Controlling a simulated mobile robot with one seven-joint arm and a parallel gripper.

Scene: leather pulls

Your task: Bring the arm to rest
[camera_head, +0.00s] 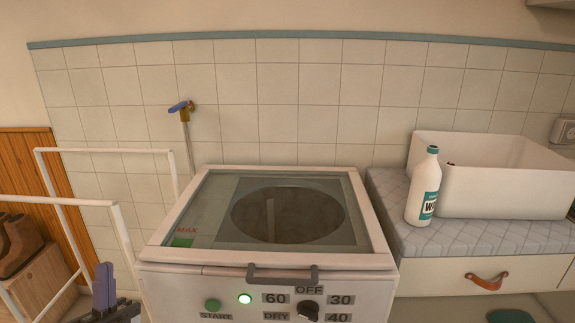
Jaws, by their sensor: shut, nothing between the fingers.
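My gripper (105,268) shows at the bottom left edge of the head view, pointing up. Its purple-grey fingers are together with nothing between them. It is in front of the white rail and to the left of the washing machine (270,285), and appears apart from both. The rest of my arm is below the picture.
The washing machine's glass lid (205,205) is down, with a dark handle (283,276) at its front and a lit green light. A white rail frame (95,200) stands at left. At right, a white bottle (416,201) and a white basin (500,190) stand above a drawer with a leather pull (487,281).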

